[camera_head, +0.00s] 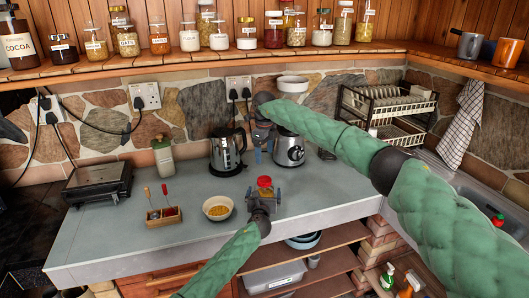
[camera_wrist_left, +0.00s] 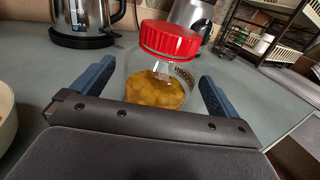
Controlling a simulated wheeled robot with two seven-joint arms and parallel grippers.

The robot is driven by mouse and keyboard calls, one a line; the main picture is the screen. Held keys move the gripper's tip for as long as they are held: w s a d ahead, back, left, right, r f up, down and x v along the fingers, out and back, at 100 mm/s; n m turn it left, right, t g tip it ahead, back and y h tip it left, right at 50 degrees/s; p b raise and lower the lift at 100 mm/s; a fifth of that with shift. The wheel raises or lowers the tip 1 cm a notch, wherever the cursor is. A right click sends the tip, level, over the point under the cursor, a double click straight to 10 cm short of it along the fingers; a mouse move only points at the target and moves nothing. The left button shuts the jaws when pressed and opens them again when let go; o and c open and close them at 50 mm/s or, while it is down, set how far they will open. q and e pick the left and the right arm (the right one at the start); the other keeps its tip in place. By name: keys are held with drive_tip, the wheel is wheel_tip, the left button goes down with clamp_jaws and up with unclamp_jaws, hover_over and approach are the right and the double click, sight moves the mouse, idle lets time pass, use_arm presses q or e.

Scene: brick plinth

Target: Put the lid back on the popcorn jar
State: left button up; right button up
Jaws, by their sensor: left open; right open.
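The popcorn jar (camera_wrist_left: 155,90) is clear glass with yellow-orange contents and stands upright on the counter. The red lid (camera_head: 264,181) is on top of its mouth; it also shows in the left wrist view (camera_wrist_left: 170,40). I cannot tell whether it is fully seated. My left gripper (camera_head: 263,203) is open, low at the jar's near side. In the left wrist view its blue fingers (camera_wrist_left: 152,88) reach along both sides of the jar, with visible gaps. My right gripper (camera_head: 260,155) is open and empty, pointing down behind the jar, apart from the lid.
A kettle (camera_head: 228,152) and a blender (camera_head: 289,149) stand behind the jar on either side of my right gripper. A bowl of yellow food (camera_head: 218,208) and a wooden utensil box (camera_head: 163,216) are to the left. The counter (camera_head: 335,205) is clear to the right.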

use_arm(q)
drive_tip(key=s, duration=0.3)
drive_tip(key=s+b, duration=0.1)
drive_tip(key=shift+s+a+f, duration=0.15)
drive_tip(key=shift+s+a, duration=0.1)
drive_tip(key=shift+s, duration=0.65)
